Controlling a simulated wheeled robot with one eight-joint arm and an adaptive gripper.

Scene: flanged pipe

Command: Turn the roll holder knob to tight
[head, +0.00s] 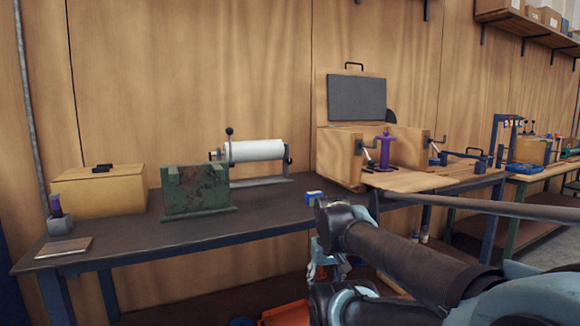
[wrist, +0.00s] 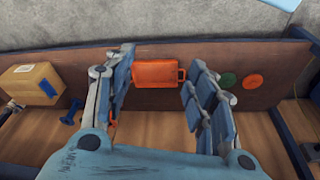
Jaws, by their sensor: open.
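The roll holder (head: 262,182) stands on the dark workbench in the head view, carrying a white roll (head: 257,151). A dark knob or lever with a ball end (head: 229,132) rises at the roll's left end. Whether it is tight or loose I cannot tell. My gripper shows in the wrist view (wrist: 160,68), its two jointed fingers spread wide and nothing between them. In the head view my gripper (head: 320,262) is partly hidden, low in front of the bench edge, below and right of the roll holder. The roll holder is not in the wrist view.
A rusty green metal block (head: 195,190) stands just left of the roll holder, and a tan box (head: 98,190) farther left. A wooden case (head: 341,158) stands to the right. Below my gripper, an orange case (wrist: 157,74) and a cardboard box (wrist: 30,85) lie on a lower surface.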

